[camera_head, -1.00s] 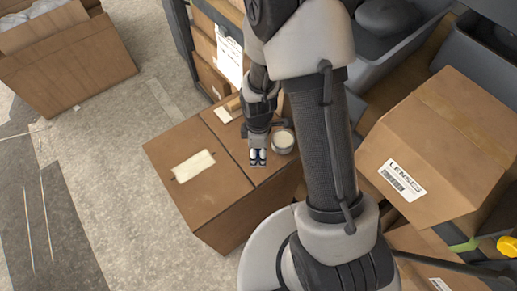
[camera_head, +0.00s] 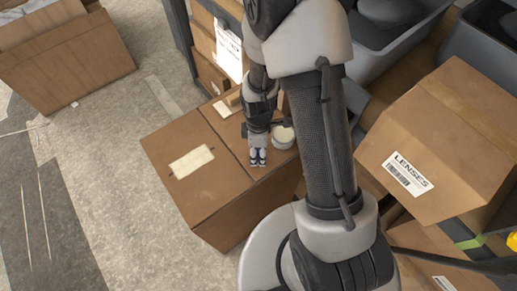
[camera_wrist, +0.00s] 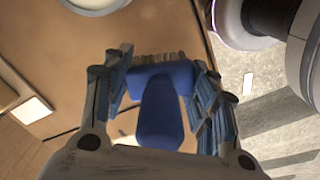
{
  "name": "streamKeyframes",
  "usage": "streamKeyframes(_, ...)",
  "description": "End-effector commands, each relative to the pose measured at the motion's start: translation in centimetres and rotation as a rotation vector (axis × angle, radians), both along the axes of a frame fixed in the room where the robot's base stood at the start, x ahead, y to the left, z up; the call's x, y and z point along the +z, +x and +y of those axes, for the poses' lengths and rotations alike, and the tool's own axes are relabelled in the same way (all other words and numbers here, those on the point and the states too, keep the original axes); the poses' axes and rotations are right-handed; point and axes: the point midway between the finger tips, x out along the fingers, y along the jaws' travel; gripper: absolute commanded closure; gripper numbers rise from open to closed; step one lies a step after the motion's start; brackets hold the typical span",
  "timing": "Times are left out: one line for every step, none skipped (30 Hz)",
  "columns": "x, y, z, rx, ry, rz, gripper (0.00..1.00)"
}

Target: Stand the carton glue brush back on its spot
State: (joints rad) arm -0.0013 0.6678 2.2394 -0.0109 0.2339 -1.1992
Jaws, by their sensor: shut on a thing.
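The glue brush (camera_wrist: 160,105) has a blue handle and head with tan bristles at its far edge in the wrist view. My gripper (camera_wrist: 165,92) is shut on it, with a finger on either side. In the head view my gripper (camera_head: 258,158) points down over the top of a brown carton (camera_head: 225,183), to the left of a round pot with pale contents (camera_head: 284,138). The brush cannot be made out clearly there. I cannot tell whether it touches the carton. The pot also shows at the top edge of the wrist view (camera_wrist: 95,4).
A pale label (camera_head: 191,162) lies on the carton's left part, and a smaller pale piece (camera_head: 226,107) near its back. A box marked LENSES (camera_head: 445,150) stands to the right. An open carton (camera_head: 68,62) is on the floor at upper left. Grey bins stand at upper right.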

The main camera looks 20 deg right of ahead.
Motion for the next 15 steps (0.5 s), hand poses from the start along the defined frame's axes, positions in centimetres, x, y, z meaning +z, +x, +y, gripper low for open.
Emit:
streamKeyframes(0.01, 0.00, 0.01, 0.000, 0.000, 0.000, 0.91)
streamKeyframes(0.01, 0.00, 0.01, 0.000, 0.000, 0.000, 0.91)
streamKeyframes(0.01, 0.00, 0.01, 0.000, 0.000, 0.000, 0.91)
streamKeyframes(0.00, 0.00, 0.01, 0.000, 0.000, 0.000, 0.91)
streamKeyframes(-0.02, 0.00, 0.00, 0.000, 0.000, 0.000, 0.91)
streamKeyframes(-0.06, 0.00, 0.01, 0.000, 0.000, 0.000, 0.91)
streamKeyframes(-0.10, -0.01, 0.00, 0.000, 0.000, 0.000, 0.91)
streamKeyframes(-0.15, -0.01, 0.00, 0.000, 0.000, 0.000, 0.91)
streamKeyframes(-0.23, 0.00, 0.00, 0.000, 0.000, 0.000, 0.91)
streamKeyframes(-0.29, 0.00, 0.00, 0.000, 0.000, 0.000, 0.91)
streamKeyframes(-0.35, 0.00, 0.00, 0.000, 0.000, 0.000, 0.91)
streamKeyframes(-0.44, 0.00, 0.00, 0.000, 0.000, 0.000, 0.91)
streamKeyframes(-0.51, 0.00, 0.00, 0.000, 0.000, 0.000, 0.91)
streamKeyframes(-0.57, 0.00, 0.01, 0.000, 0.000, 0.000, 0.91)
streamKeyframes(-0.65, 0.00, 0.01, 0.000, 0.000, 0.000, 0.91)
